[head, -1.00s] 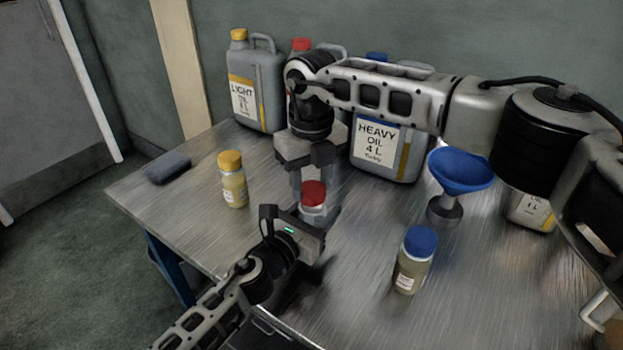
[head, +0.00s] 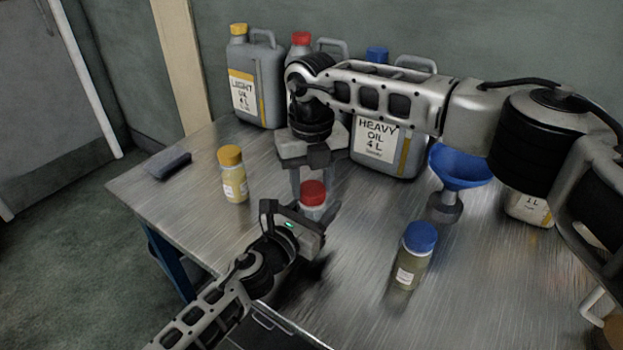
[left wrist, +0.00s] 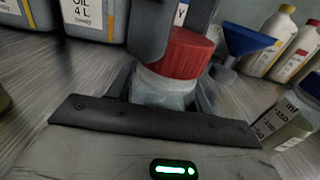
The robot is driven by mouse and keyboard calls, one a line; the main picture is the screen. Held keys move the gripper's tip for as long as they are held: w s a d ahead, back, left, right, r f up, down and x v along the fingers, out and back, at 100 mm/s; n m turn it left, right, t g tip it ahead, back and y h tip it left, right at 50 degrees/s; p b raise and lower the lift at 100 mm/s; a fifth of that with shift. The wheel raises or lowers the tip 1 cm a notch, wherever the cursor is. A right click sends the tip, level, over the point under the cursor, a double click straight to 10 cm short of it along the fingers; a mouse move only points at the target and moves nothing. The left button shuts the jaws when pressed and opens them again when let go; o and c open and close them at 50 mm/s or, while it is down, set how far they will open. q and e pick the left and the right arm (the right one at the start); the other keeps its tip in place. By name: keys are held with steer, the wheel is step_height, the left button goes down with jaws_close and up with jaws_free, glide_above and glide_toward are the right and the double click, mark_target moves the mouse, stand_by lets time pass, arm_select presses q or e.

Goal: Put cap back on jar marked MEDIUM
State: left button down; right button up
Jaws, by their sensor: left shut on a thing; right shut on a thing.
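A clear jar (head: 313,213) with a red cap (head: 313,192) on its mouth stands upright near the middle of the metal table. The cap also shows in the left wrist view (left wrist: 180,55), seated over the jar's neck (left wrist: 163,92); I cannot tell whether it is screwed tight. My left gripper (head: 311,220) is shut around the jar's body from the front. My right gripper (head: 312,184) reaches down from above and is shut on the red cap, its fingers at the cap's sides. The jar's label is hidden, so I cannot read its marking.
A yellow-capped jar (head: 232,178) stands to the left, a blue-capped jar (head: 411,262) to the right. A blue funnel (head: 461,168) stands behind the latter. Large oil cans (head: 256,85) line the back, and a dark block (head: 168,165) lies far left. The front left tabletop is clear.

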steer(key=m, duration=0.7)
steer(key=shift+m, duration=0.3)
steer(key=m, duration=0.4)
steer(key=shift+d+m, duration=0.1)
steer(key=shift+m, duration=0.3)
steer(key=m, duration=1.4)
steer(key=shift+s, duration=0.1)
steer(key=o, duration=1)
steer(key=shift+c, duration=0.2)
steer(key=shift+r, duration=2.2)
